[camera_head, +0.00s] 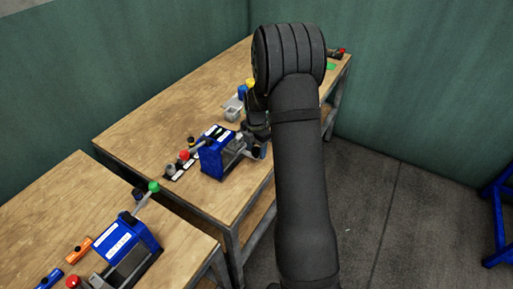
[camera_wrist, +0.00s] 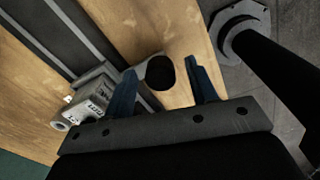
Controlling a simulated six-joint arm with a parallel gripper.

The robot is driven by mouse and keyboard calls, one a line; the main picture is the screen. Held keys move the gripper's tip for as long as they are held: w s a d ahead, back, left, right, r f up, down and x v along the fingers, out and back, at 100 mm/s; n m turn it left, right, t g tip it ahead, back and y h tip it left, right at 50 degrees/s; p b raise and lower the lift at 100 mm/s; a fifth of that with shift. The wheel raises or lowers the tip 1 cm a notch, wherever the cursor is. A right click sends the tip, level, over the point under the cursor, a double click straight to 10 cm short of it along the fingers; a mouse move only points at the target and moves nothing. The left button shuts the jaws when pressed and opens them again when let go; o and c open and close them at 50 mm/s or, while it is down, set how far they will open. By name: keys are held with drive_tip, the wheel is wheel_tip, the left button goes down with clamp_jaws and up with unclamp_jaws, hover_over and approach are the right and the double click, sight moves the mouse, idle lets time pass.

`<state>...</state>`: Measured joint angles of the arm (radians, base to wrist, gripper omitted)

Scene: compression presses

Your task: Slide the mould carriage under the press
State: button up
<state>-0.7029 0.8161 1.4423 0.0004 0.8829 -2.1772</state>
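A blue press (camera_head: 213,160) stands at the front edge of the far bench in the head view. The wrist view shows a grey block (camera_wrist: 97,92) with a printed label, apparently the mould carriage, beside dark rails (camera_wrist: 62,38). A black round knob (camera_wrist: 160,73) sits at its right, over the bench edge. My gripper (camera_wrist: 165,78) is open, its two blue fingers on either side of the knob as seen from the wrist, with a wider gap on the right. I cannot tell whether the fingers are level with the knob. In the head view my arm hides much of this area.
A second blue press (camera_head: 125,245) with a green-knobbed lever stands on the near bench. A red knob (camera_head: 184,155) and small controls lie left of the far press. Small containers (camera_head: 233,108) stand behind it.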

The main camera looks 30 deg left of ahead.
wheel_tip(320, 180, up, 17)
drive_tip(key=shift+r, duration=0.2)
idle(0.5)
wheel_tip(320, 180, down, 17)
drive_tip(key=m, duration=1.8)
drive_tip(key=shift+f, duration=0.15)
drive_tip(key=shift+c, duration=0.2)
clamp_jaws()
drive_tip(key=s, duration=0.8)
drive_tip(key=shift+s, duration=0.2)
